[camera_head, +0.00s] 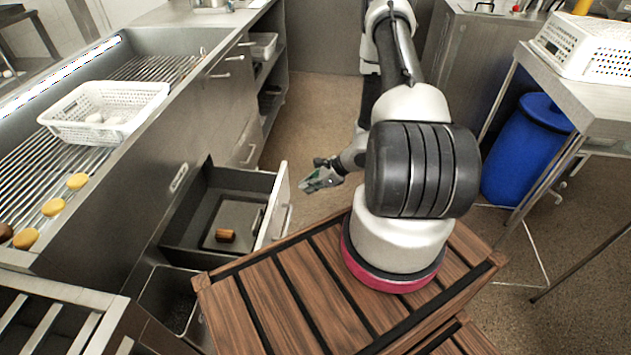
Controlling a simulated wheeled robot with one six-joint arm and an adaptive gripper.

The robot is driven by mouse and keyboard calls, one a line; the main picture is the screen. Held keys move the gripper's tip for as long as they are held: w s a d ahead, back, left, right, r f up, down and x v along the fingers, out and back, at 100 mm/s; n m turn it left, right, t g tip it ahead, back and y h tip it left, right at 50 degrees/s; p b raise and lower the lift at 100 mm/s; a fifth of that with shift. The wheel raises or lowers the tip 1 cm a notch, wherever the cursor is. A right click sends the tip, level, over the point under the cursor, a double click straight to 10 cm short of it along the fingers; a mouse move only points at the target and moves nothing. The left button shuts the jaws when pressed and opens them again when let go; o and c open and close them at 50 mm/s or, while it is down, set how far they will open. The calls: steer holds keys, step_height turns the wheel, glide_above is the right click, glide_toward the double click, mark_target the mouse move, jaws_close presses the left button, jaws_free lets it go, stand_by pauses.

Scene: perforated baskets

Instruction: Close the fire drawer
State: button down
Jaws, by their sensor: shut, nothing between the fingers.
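An open drawer (190,205) sticks out to the right from the steel counter. Its pale front panel (274,207) has a bar handle (287,219) on its outer face. A grey tray or plate (238,213) with a small brown block (226,236) lies inside it. My gripper (308,183) is shut and empty, in the air to the right of the drawer front, near its upper far end. A gap shows between them in the picture; the exact distance in depth cannot be told.
A white perforated basket (72,128) and several yellow round pieces (53,207) sit on the grill counter at left. A blue barrel (525,150) stands at right beside a metal table (590,100) bearing another white basket (590,48). Open floor (318,115) lies beyond the drawer.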

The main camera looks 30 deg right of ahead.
mark_target(280, 195)
steer(key=shift+w+a+f, duration=0.4)
steer(key=shift+w+a, duration=0.25)
steer(key=shift+a, duration=0.2)
steer(key=shift+w+a+f, duration=0.4)
steer(key=shift+w+a, duration=0.3)
steer(key=shift+a, duration=0.15)
steer(key=shift+w+a+f, duration=0.4)
steer(key=shift+w+a, duration=0.25)
steer(key=shift+a, duration=0.2)
steer(key=w+a, duration=1.6)
steer(key=a, duration=0.5)
steer(key=shift+w+a, duration=0.25)
steer(key=shift+w, duration=0.15)
